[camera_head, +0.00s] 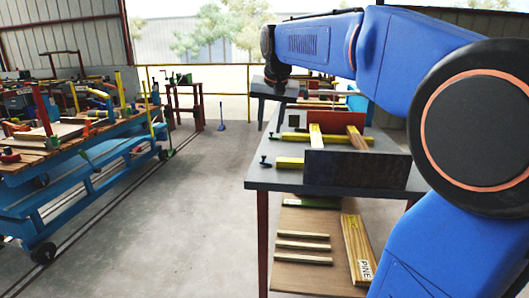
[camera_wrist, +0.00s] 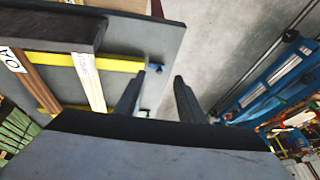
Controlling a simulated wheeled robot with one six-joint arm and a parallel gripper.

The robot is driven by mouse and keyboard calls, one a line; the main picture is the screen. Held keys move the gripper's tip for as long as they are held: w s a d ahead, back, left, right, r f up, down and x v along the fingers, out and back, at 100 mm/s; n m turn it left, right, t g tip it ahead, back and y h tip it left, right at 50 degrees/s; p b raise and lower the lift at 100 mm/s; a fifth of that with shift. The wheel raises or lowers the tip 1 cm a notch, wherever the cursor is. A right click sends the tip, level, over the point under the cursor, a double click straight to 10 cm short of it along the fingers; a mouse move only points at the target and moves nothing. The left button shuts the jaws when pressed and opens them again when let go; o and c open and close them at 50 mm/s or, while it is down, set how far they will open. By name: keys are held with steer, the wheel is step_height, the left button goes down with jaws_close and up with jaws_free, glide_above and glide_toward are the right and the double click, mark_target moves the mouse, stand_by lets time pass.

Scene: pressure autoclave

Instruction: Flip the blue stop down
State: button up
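My gripper (camera_wrist: 159,77) is open in the wrist view, with its two dark fingers apart and nothing visible between the tips. A small blue piece (camera_wrist: 154,67) sits at the end of a yellow bar (camera_wrist: 118,65) on the dark tabletop, close to the left fingertip. I cannot tell if they touch. In the head view, dark blue end pieces (camera_head: 266,161) show at the left ends of the yellow bars (camera_head: 290,162). Which one is the blue stop, and whether it is up or down, is not clear. My arm reaches over the table's far end; the fingers are not distinguishable there.
Wooden strips (camera_head: 316,137) lie across the bars behind a dark block (camera_head: 356,170) on the dark table (camera_head: 290,182). A lower shelf (camera_head: 300,275) holds boards. A blue cart (camera_head: 80,172) with tools stands at left.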

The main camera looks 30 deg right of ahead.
glide_toward(264, 155)
steer(key=shift+m, duration=0.4)
steer(key=x, duration=0.7)
steer(key=shift+w+f, duration=0.2)
steer(key=shift+f, duration=0.1)
jaws_close()
